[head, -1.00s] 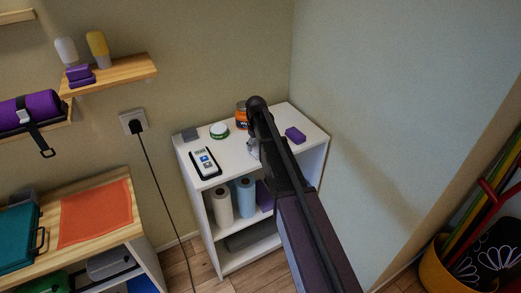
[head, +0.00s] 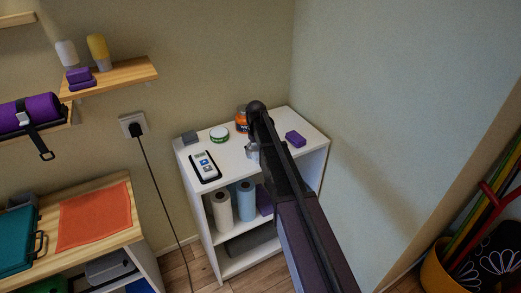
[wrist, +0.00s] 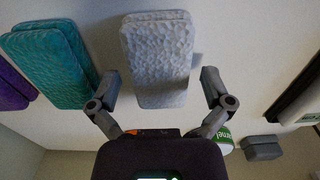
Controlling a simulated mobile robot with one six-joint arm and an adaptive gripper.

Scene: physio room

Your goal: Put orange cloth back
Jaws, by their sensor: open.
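The orange cloth (head: 95,217) lies flat and spread out on the wooden top of the bench at the left in the head view. My gripper (head: 253,152) is well to the right of it, over the white shelf unit, partly hidden by my arm. In the wrist view my gripper (wrist: 162,88) is open, with its fingers on either side of a pale grey textured block (wrist: 160,60). The fingers appear apart from the block. A teal textured block (wrist: 52,62) lies beside it. The orange cloth is not in the wrist view.
The white shelf unit (head: 225,180) carries a device (head: 205,166), a green-white tin (head: 219,133), an orange jar (head: 241,118), a grey box (head: 190,138) and a purple block (head: 295,139). A teal case (head: 18,240) stands left of the cloth. A black cable (head: 160,190) hangs between bench and unit.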

